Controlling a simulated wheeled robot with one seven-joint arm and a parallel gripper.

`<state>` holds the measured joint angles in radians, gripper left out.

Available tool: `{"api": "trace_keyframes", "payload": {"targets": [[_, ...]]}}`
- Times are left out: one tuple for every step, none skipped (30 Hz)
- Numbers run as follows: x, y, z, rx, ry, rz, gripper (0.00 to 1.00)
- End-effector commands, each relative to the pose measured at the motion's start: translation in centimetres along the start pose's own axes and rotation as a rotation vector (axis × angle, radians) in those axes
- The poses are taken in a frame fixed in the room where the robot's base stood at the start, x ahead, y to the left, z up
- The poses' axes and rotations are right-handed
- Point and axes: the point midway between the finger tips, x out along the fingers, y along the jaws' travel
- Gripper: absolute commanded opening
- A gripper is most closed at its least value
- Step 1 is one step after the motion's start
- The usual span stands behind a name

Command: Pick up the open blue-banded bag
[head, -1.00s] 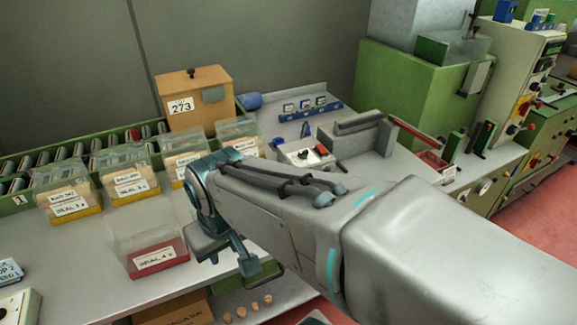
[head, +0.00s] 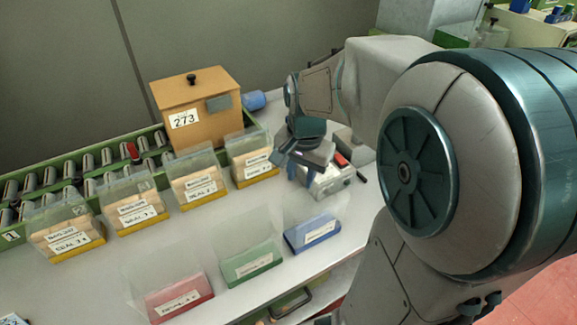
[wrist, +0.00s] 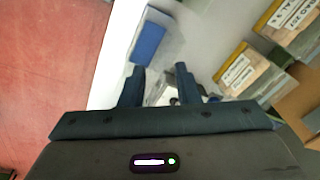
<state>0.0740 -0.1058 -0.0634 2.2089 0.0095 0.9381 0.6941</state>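The blue-banded bag (head: 311,234) stands on the bench at the right end of the front row, clear above its blue band, which carries a white label. In the wrist view its blue band (wrist: 148,42) shows beyond the fingertips, slightly left of centre. My gripper (head: 297,172) is above the bench behind the blue-banded bag, near the grey sealing device. In the wrist view my gripper (wrist: 160,76) has its two fingers apart with nothing held between them. The gripper and the bag are apart.
A green-banded bag (head: 251,266) and a red-banded bag (head: 180,298) stand left of the blue one. Several yellow-banded bags of corks (head: 257,166) stand behind. A grey device (head: 331,181) sits under my gripper. A wooden box (head: 203,112) is at the back.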

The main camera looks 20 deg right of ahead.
Motion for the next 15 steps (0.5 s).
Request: {"api": "trace_keyframes", "payload": {"targets": [[-0.5,-0.5,-1.6,0.098,-0.016,0.019,0.29],[-0.4,-0.7,-2.4,0.158,-0.022,0.028,0.29],[-0.3,-0.9,-3.3,0.232,-0.029,0.040,0.29],[-0.2,-1.1,-4.0,0.282,-0.033,0.048,0.29],[-0.1,-1.2,-4.6,0.328,-0.036,0.056,0.29],[0.1,-1.4,-5.2,0.381,-0.039,0.065,0.29],[0.3,-1.5,-5.7,0.415,-0.041,0.071,0.29],[0.4,-1.6,-6.0,0.445,-0.043,0.076,0.29],[0.5,-1.7,-6.5,0.478,-0.044,0.082,0.29],[0.7,-1.7,-6.7,0.499,-0.045,0.085,0.29],[0.8,-1.8,-6.8,0.514,-0.045,0.088,0.29],[1.0,-1.8,-7.0,0.530,-0.046,0.091,0.29],[1.3,-1.8,-7.1,0.538,-0.047,0.094,0.29],[1.6,-1.8,-7.1,0.542,-0.048,0.095,0.29],[2.2,-1.7,-7.1,0.546,-0.048,0.096,0.29]]}}
